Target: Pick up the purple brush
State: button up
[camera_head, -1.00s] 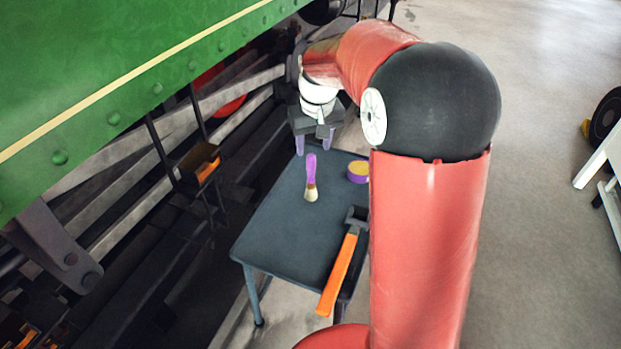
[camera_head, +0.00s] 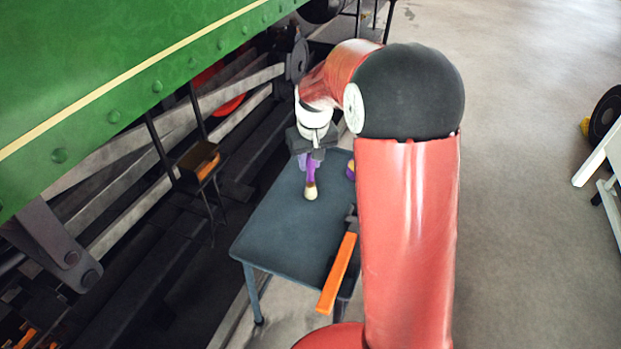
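The purple brush (camera_head: 311,178) lies on the dark blue-grey table (camera_head: 268,224), its pale bristles toward the front. The upper part of the handle is hidden behind the gripper. The fingers look apart, one to each side of the handle, but I cannot tell whether they touch it.
A hammer with an orange handle (camera_head: 338,272) lies at the table's right edge, partly behind my arm. A purple and yellow round tin (camera_head: 351,169) is right of the brush, mostly hidden by my arm. The table's left front is clear.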

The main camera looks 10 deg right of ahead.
jog(key=c, duration=0.4)
